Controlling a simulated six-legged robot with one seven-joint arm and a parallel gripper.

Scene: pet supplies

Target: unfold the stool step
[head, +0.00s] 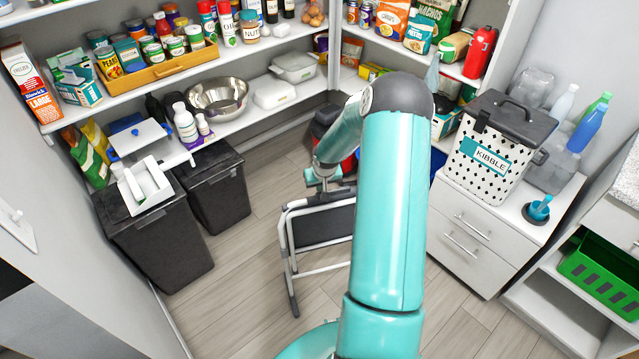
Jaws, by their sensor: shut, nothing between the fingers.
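The step stool (322,226) stands on the floor in the middle of the head view. It has a pale tubular frame and a dark flat panel, and its right part is hidden behind my arm. My gripper (323,184) is at the top edge of the stool, near its upper left part. It is shut with nothing in it. I cannot tell whether it touches the frame. How far the stool's step is folded is hard to tell from this angle.
Two dark lidded bins (160,235) stand at the left below pantry shelves. A white drawer cabinet (478,232) with a kibble container (488,157) stands at the right. A green crate (603,272) is farther right. Wood floor (225,305) is clear left of the stool.

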